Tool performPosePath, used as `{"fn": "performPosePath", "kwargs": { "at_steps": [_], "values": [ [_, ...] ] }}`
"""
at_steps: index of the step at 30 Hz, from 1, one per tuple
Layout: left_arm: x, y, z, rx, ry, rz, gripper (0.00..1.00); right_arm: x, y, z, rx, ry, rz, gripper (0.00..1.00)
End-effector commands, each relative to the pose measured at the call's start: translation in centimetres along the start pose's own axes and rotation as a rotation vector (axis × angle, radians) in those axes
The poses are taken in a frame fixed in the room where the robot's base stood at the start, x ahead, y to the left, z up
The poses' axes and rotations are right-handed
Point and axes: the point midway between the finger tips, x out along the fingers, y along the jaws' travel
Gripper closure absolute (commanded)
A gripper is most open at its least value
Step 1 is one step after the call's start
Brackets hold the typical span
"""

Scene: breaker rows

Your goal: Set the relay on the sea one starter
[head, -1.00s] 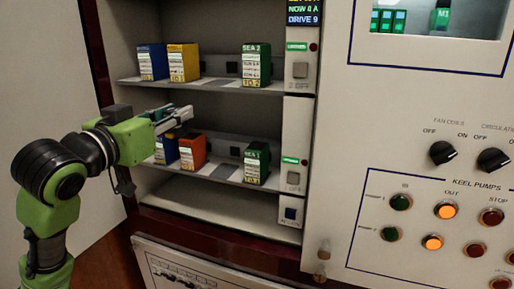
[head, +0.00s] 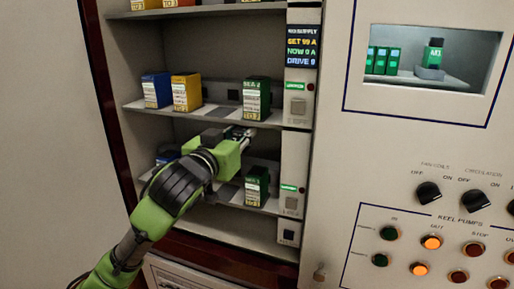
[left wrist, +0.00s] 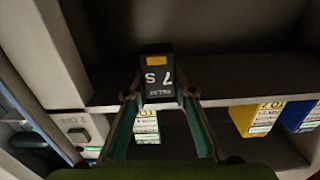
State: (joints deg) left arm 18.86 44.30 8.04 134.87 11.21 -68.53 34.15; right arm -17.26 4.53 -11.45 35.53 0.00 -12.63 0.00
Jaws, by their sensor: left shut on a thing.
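The sea one starter (head: 257,187) is a green box with white labels, upright on the lower shelf at its right end. My left gripper (head: 241,133) is in front of the bay, above and slightly left of it, just below the green SEA 2 starter (head: 257,100). In the left wrist view, which looks upside down, the gripper is shut on the relay (left wrist: 157,77), a dark block with a yellow patch and white lettering. The relay is apart from the starters. The lower part of the SEA 2 starter appears to show between the fingers. My right gripper is out of view.
The middle shelf (head: 215,113) also holds a blue starter (head: 157,90) and a yellow one (head: 187,92). My arm covers much of the lower row's left part. A post with a switch (head: 291,203) stands right of the lower row. The control panel (head: 345,150) lies further right.

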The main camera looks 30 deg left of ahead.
Motion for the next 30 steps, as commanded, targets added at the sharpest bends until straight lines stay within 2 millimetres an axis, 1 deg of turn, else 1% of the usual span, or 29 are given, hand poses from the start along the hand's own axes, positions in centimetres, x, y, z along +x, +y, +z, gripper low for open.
{"fn": "performPosePath", "kwargs": {
  "at_steps": [1, 7, 8, 9, 12, 19, 25, 27, 30],
  "values": [
    [0.7, 0.6, -0.4, -0.003, 0.001, 0.002, 0.98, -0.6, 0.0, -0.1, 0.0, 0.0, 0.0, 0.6],
    [3.3, 2.8, -0.4, -0.001, 0.001, 0.002, 0.98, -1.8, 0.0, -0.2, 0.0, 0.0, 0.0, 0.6],
    [3.4, 2.9, 0.1, 0.001, -0.001, 0.002, 0.98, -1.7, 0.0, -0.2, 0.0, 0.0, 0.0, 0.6],
    [3.3, 2.8, 1.0, 0.003, -0.004, 0.001, 0.98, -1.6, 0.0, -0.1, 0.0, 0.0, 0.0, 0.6],
    [3.2, 2.7, 2.2, 0.003, -0.003, 0.001, 0.98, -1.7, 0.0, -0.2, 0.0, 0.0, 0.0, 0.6],
    [3.2, 2.7, 3.8, 0.002, -0.001, 0.001, 0.98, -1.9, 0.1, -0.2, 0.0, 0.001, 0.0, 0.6],
    [3.2, 2.7, 6.5, 0.002, -0.004, 0.0, 0.98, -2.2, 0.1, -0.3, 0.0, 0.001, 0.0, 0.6],
    [3.4, 2.8, 6.6, 0.002, -0.001, 0.0, 0.98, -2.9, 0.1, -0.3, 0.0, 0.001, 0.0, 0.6],
    [3.5, 2.9, 7.0, 0.001, 0.0, 0.0, 0.98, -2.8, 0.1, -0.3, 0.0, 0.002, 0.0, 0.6]
  ]
}}
